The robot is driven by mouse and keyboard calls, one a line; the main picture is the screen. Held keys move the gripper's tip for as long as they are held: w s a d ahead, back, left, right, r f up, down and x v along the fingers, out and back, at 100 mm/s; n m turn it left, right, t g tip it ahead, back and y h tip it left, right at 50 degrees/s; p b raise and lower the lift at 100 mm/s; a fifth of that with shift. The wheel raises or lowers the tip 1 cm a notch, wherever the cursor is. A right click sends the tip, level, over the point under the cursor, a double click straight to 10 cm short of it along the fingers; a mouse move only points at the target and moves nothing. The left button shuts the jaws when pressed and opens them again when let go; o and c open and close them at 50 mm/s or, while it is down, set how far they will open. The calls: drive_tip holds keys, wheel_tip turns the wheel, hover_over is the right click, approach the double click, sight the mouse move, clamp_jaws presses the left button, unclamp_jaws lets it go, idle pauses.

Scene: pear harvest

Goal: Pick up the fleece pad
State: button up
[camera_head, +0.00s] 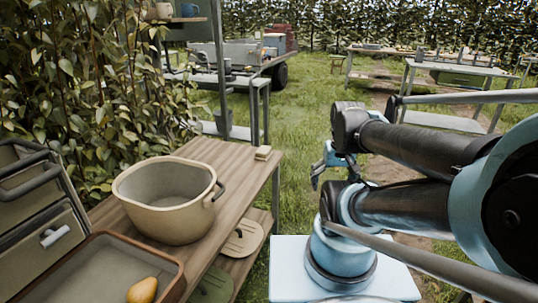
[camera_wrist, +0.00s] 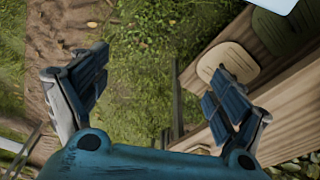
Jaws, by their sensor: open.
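A cream, rounded flat pad (camera_head: 243,240), which looks like the fleece pad, lies on the lower shelf of the wooden table. It also shows in the wrist view (camera_wrist: 228,60), right of centre and partly behind a finger. A similar green pad (camera_head: 215,286) lies nearer on the same shelf, and in the wrist view it is at the upper right (camera_wrist: 285,32). My gripper (camera_head: 318,172) is open and empty, over grass to the right of the table.
The wooden table (camera_head: 227,155) carries a beige tub (camera_head: 170,207), a small pale block (camera_head: 263,153) and a brown-rimmed tray (camera_head: 75,262) with a yellow pear (camera_head: 142,290). The tabletop overhangs the shelf. A leafy hedge (camera_head: 90,80) stands behind. Open grass lies beyond the table.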

drive_tip(key=shift+o, duration=0.6)
drive_tip(key=shift+o, duration=0.5)
drive_tip(key=shift+s+r, duration=0.2)
drive_tip(key=shift+s, duration=0.1)
drive_tip(key=w+a+r+n+y, duration=0.1)
drive_tip(key=w+a+r+n, duration=0.25)
drive_tip(key=w, duration=0.55)
drive_tip(key=w+a+r+n+y, duration=0.1)
drive_tip(key=w+a+r+n, duration=0.3)
drive_tip(key=w, duration=0.5)
drive_tip(key=n+y, duration=0.2)
drive_tip(key=n, duration=0.4)
hover_over(264, 149)
drive_tip(key=s+d, duration=0.2)
drive_tip(key=d, duration=0.4)
wheel_tip(264, 149, down, 3)
drive_tip(key=shift+g, duration=0.3)
drive_tip(key=x, duration=1.6)
drive_tip(key=shift+a+f, duration=0.3)
drive_tip(key=shift+a, duration=0.05)
drive_tip(key=shift+c, duration=0.5)
drive_tip(key=c, duration=1.1)
